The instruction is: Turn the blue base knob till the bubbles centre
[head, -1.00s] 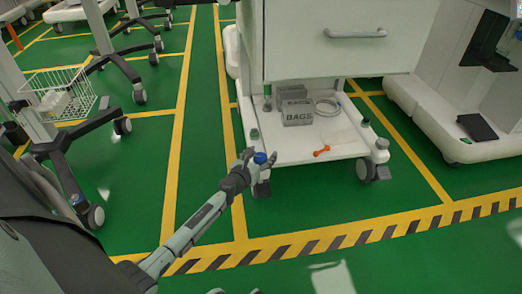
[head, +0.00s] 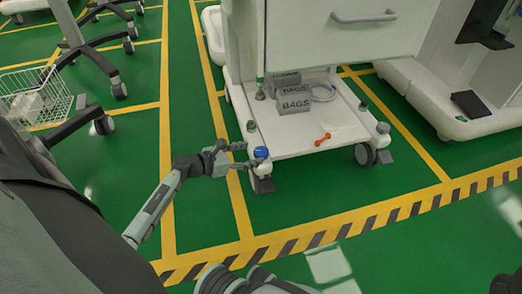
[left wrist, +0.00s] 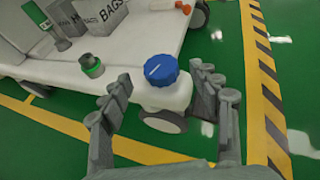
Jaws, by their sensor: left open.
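The blue base knob (head: 261,152) sits on the white front-left corner of the cart base (head: 300,143). In the left wrist view the knob (left wrist: 161,70) has a white line on top. My left gripper (head: 240,156) is open beside the knob, its fingers pointing at it from the left. In the left wrist view its fingers (left wrist: 160,80) stand on either side of the knob with gaps. My right gripper (head: 232,281) is partly in view at the bottom edge; its jaw state is unclear. I cannot make out any bubbles.
A green-ringed grey knob (left wrist: 91,65) stands behind the blue one. Boxes marked BAGS (head: 294,103) and an orange item (head: 322,139) lie on the base. Another white cart (head: 450,115) stands at right. Green floor is free in front.

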